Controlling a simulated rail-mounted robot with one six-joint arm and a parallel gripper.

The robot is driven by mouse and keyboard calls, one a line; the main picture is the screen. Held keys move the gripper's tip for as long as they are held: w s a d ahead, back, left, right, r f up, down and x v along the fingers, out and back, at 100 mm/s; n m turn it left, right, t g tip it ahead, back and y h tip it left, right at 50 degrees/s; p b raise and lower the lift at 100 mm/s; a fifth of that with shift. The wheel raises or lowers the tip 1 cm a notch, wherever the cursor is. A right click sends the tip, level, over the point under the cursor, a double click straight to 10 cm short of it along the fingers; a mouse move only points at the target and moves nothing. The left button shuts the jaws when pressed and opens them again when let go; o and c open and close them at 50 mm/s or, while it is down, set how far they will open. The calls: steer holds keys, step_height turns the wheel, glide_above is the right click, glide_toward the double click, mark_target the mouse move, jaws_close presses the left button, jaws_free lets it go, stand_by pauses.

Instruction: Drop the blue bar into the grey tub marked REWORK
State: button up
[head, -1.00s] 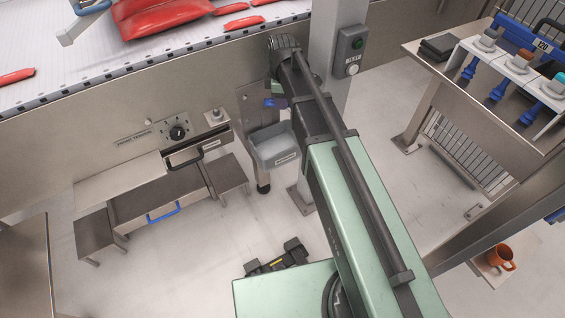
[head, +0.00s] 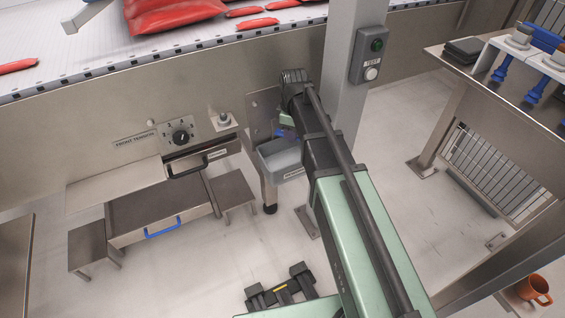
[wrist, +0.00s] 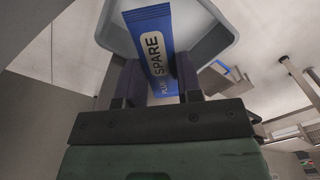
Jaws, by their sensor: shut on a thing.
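The blue bar (wrist: 152,42), a flat blue packet with a white label reading SPARE, is held between the two dark fingers of my gripper (wrist: 157,78). In the wrist view it shows against the inside of the grey tub (wrist: 213,45). In the head view the tub (head: 281,160) hangs at the front of the machine, with a white label too small to read. A blue bit of the bar (head: 282,133) shows just above the tub's back rim. My arm hides the tub's right side and most of the gripper. I cannot tell the exact height of the bar over the tub.
A steel post with a switch box (head: 371,54) stands just right of my arm. A conveyor with red packs (head: 175,14) runs behind.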

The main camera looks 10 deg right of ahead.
step_height(320, 180, down, 6)
steer(key=b, duration=0.5)
steer(key=shift+b, duration=0.35)
steer(key=o, duration=1)
step_height(320, 180, up, 11)
steer(key=p, duration=1.1)
steer(key=shift+r, duration=0.1)
steer(key=shift+f, duration=0.2)
